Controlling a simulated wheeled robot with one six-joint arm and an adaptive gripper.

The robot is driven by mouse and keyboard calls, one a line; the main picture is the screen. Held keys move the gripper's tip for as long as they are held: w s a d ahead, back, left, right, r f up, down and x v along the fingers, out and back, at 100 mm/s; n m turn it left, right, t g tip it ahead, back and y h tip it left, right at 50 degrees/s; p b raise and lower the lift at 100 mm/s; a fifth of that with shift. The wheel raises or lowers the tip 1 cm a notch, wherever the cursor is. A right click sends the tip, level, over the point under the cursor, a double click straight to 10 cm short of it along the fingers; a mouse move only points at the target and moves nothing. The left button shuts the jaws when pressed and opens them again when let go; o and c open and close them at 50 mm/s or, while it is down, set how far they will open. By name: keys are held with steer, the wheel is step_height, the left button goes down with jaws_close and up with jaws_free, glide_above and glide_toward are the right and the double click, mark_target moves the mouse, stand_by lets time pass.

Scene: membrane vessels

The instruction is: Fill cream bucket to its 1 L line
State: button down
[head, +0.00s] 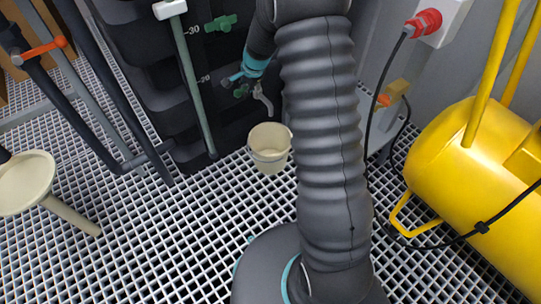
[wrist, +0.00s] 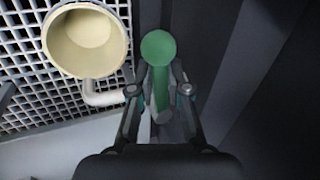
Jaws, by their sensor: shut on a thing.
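The cream bucket (head: 269,148) stands upright on the grating in front of the dark tank (head: 150,62). A grey tap spout (head: 262,98) points down above it. In the wrist view the bucket (wrist: 88,42) is at the upper left, beside the pale spout (wrist: 103,99). I cannot make out its 1 L line or any water in it. My gripper (head: 236,77) is at the tap on the tank front. In the wrist view my gripper (wrist: 160,90) is shut on the green tap handle (wrist: 158,50), with a finger on either side.
Another green valve (head: 221,23) is higher on the tank, next to a sight tube (head: 192,75) marked 20 and 30. A cream round pan (head: 25,182) and dark pipes are at left. A yellow tank (head: 465,165) and black cable are at right.

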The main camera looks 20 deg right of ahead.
steer(key=d+n+b, duration=0.1)
steer(key=n+b, duration=0.1)
steer(key=s+d+n+g+y+b, duration=0.1)
steer(key=n+b, duration=0.1)
steer(key=n, duration=0.1)
steer(key=s+d+n+g+y+b, duration=0.1)
steer(key=n+b, duration=0.1)
steer(key=n, duration=0.1)
steer(key=shift+s, duration=0.2)
steer(key=n, duration=0.1)
steer(key=d+n+g, duration=0.1)
steer(key=n, duration=0.1)
steer(key=d+n+g+p, duration=0.1)
steer(key=n, duration=0.1)
steer(key=shift+s+y, duration=0.25)
steer(key=shift+y, duration=0.15)
steer(key=shift+s+a+f, duration=0.1)
stand_by(6.0)
